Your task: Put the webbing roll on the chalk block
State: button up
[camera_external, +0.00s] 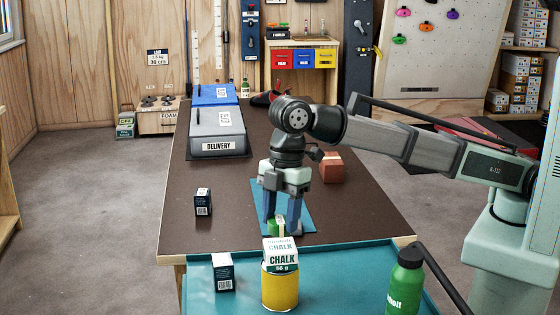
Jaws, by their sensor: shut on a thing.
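My gripper (280,221) points down near the front edge of the brown table. It is shut on a small green thing, which seems to be the webbing roll (277,225); it is partly hidden by the fingers and the chalk block. The chalk block (281,254), a white and green box marked CHALK 50 g, is in front of and below the gripper. It appears to rest on top of a yellow tin (280,290). I cannot tell whether the roll touches the chalk block.
A blue mat (303,222) lies beneath the gripper. Small dark boxes stand on the table (203,203) and on the teal surface (222,274). A green bottle (405,285) stands front right. A red-brown block (331,168) and a grey DELIVERY case (218,132) are farther back.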

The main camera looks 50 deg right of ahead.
aim_at(281, 219)
jog(key=shift+f, duration=1.5)
jog(key=o, duration=1)
jog(key=shift+f, duration=0.1)
jog(key=shift+o, duration=0.2)
notch_tip(281, 219, up, 12)
jog(key=d, duration=0.1)
jog(key=shift+d, duration=0.4)
